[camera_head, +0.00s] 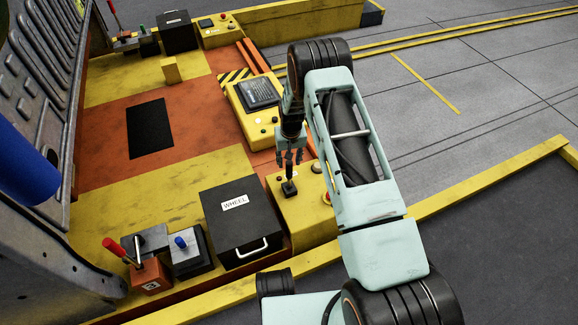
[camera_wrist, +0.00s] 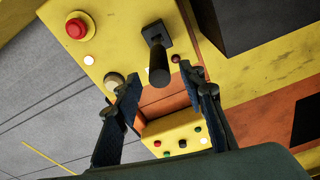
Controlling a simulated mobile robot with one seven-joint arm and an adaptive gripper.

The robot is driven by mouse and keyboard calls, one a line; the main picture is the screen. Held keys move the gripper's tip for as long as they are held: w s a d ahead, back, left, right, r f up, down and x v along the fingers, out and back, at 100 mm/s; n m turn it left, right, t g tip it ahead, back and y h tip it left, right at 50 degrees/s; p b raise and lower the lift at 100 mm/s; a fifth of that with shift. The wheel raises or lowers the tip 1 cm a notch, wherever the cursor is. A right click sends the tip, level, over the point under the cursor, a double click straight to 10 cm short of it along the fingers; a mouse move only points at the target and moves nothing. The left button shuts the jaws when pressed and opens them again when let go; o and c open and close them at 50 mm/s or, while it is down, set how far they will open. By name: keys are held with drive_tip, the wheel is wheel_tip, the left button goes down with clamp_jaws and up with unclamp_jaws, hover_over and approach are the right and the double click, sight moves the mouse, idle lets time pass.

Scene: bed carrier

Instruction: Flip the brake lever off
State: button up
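My gripper (camera_head: 289,158) points down above a black joystick lever (camera_head: 289,187) on a yellow control box (camera_head: 308,207). In the wrist view my gripper (camera_wrist: 163,88) is open and empty. The black lever (camera_wrist: 158,65) shows just beyond and between its fingertips, apart from them. A red-handled lever (camera_head: 116,247) leans up-left from an orange box (camera_head: 151,278) at the lower left, far from my gripper. Another red-handled lever (camera_head: 114,14) stands at the far top left. No readable label tells which is the brake lever.
A black case marked WHEEL (camera_head: 228,222) with a silver handle stands left of my gripper. A blue-topped lever (camera_head: 181,242) stands beside it. A yellow screen panel (camera_head: 256,103) lies beyond. The control box bears a red button (camera_wrist: 77,27). Grey floor (camera_head: 455,140) at right is clear.

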drive_tip(key=shift+s+r, duration=0.2)
drive_tip(key=shift+r, duration=1.2)
drive_tip(key=shift+s+r, duration=0.15)
drive_tip(key=shift+r, duration=1.2)
